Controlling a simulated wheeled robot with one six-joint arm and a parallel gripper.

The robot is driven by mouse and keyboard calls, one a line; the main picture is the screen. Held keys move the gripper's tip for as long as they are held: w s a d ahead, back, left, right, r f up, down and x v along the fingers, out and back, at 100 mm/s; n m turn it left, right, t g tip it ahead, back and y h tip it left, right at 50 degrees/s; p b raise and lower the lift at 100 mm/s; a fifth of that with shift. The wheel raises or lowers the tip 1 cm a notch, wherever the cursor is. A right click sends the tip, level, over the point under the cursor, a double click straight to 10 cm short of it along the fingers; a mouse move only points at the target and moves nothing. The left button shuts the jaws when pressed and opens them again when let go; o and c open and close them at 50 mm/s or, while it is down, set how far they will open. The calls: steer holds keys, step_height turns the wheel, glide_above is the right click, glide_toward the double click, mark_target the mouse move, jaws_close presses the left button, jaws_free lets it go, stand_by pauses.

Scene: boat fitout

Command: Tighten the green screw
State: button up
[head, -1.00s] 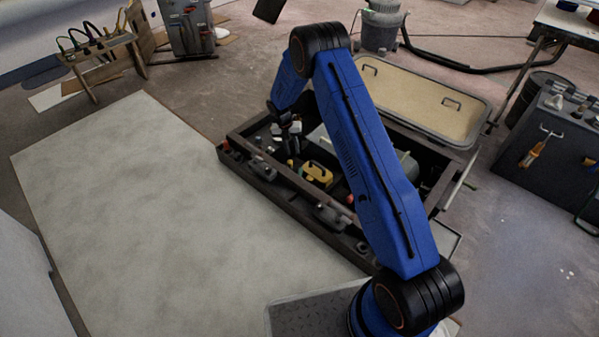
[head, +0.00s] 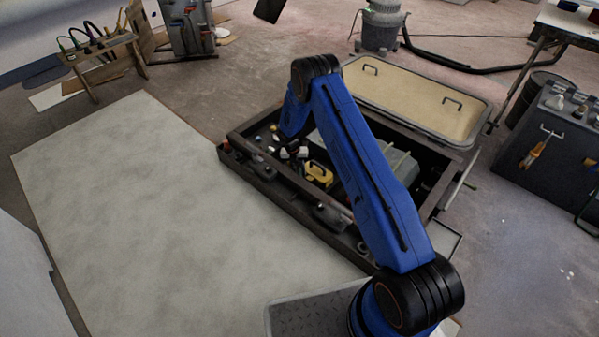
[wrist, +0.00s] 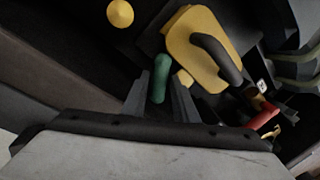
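The green screw (wrist: 159,78) shows in the wrist view as a green, rounded upright handle between the two fingers of my gripper (wrist: 161,92). The fingers stand on either side of it, with only narrow dark gaps visible. I cannot tell whether either finger touches it. In the head view my gripper (head: 291,146) is low inside the dark open box (head: 285,198), over its left part. The arm hides much of that spot, and I cannot make out the green screw there.
A yellow part with a black handle (wrist: 205,48) is close right of the fingers; it also shows in the head view (head: 318,174). A yellow knob (wrist: 120,13) is at upper left. A red part (wrist: 265,117) is at right. A beige hatch lid (head: 415,98) lies behind the box.

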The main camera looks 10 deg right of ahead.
steer(key=shift+f, duration=0.15)
jaws_close()
